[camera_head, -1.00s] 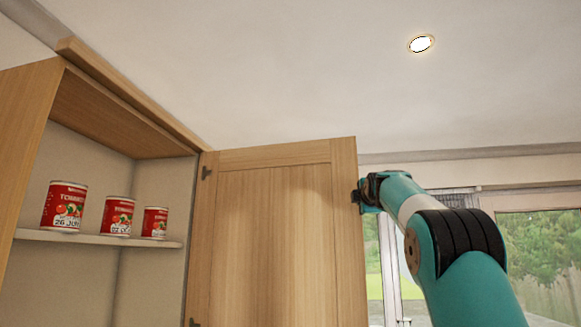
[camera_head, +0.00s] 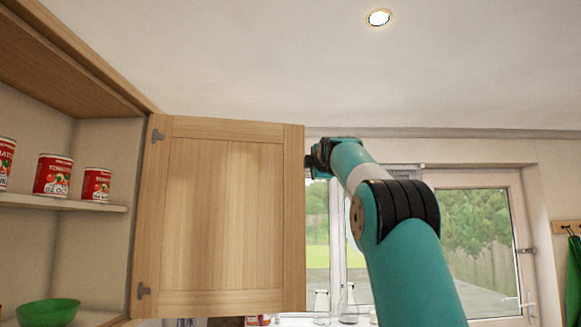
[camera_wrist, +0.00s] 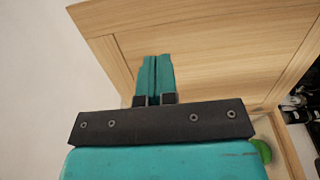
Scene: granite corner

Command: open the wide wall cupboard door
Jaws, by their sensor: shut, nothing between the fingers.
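The wide wall cupboard door (camera_head: 222,220) stands open in the head view, swung out from the cupboard. Its inner face shows, with two grey hinges on its left edge. My gripper (camera_head: 309,166) is at the upper part of the door's free right edge; the fingertips are small here, and I cannot tell whether they touch the door. In the wrist view my gripper's teal fingers (camera_wrist: 154,75) are together and empty, in front of the door's wooden panel (camera_wrist: 205,50). No handle shows in either view.
The open cupboard's shelf (camera_head: 60,203) holds red tomato cans (camera_head: 53,175). A green bowl (camera_head: 48,312) sits lower down. Glass bottles (camera_head: 348,302) stand near the window, below right of the door. A glazed door (camera_head: 480,240) is at right.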

